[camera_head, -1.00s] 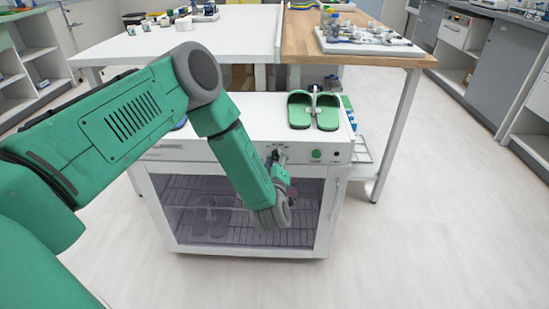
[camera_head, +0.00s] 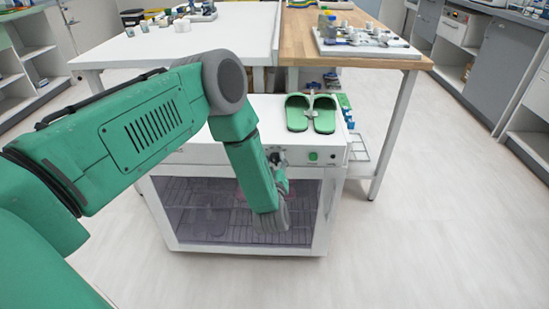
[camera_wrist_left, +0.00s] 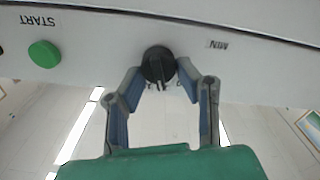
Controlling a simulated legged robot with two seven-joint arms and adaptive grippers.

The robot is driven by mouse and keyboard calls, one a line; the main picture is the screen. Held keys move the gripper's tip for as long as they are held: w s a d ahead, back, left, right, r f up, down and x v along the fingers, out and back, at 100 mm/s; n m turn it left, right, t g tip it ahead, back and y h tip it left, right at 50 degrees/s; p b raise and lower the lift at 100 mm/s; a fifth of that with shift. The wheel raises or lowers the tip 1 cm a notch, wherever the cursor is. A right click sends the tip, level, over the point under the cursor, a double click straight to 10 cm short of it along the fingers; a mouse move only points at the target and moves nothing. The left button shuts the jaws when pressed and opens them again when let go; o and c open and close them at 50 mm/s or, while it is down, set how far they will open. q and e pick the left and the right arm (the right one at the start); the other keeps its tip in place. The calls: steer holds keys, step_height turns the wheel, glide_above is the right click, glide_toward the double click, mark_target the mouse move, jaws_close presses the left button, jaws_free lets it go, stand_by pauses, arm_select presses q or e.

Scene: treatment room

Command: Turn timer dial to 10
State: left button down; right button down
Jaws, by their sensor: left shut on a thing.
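The black round timer dial (camera_wrist_left: 158,62) sits on the white front panel, between the printed START and MIN labels in the left wrist view. My left gripper (camera_wrist_left: 158,74) has one fingertip on each side of the dial and is shut on it. In the head view my left gripper (camera_head: 276,160) is at the panel of the white cabinet (camera_head: 215,152), mostly hidden behind my own forearm. The dial's scale and its pointer setting cannot be read. My right gripper is not in view.
A green button (camera_head: 313,156) is on the panel right of the dial; it also shows in the left wrist view (camera_wrist_left: 44,54). Green slippers (camera_head: 298,119) lie on the cabinet top. The cabinet's glass door (camera_head: 215,215) is below. Tables stand behind; the floor at right is clear.

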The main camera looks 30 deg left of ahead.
arm_select(q)
steer(key=shift+w+a+r+m, duration=0.2)
steer(key=shift+r+m, duration=0.1)
steer(key=shift+m, duration=0.2)
steer(key=c, duration=1.3)
jaws_free()
steer(key=shift+o, duration=0.6)
steer(key=shift+d+f, duration=0.1)
steer(key=shift+f, duration=0.05)
steer(key=shift+s, duration=0.1)
steer(key=v, duration=1.2)
steer(key=shift+f, duration=0.15)
